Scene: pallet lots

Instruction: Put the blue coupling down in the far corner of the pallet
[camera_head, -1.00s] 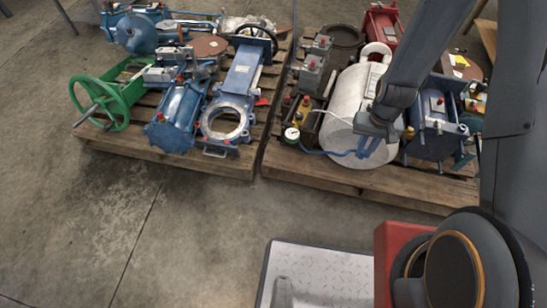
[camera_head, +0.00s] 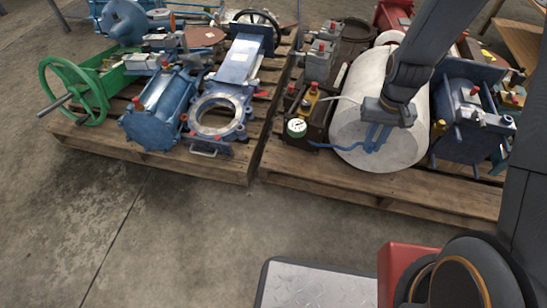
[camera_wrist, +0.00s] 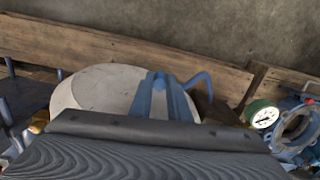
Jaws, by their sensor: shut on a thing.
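My gripper (camera_head: 377,131) hangs in front of the upper part of a large white cylinder on the right pallet (camera_head: 385,194). The pallet's far corners are hidden behind the load and my arm.
The right pallet holds the white cylinder (camera_head: 375,95), a gauge (camera_head: 297,127), and a dark blue machine (camera_head: 465,125). The left pallet (camera_head: 150,160) carries a green handwheel (camera_head: 73,92) and a blue valve (camera_head: 225,100). Bare concrete (camera_head: 190,230) lies in front.

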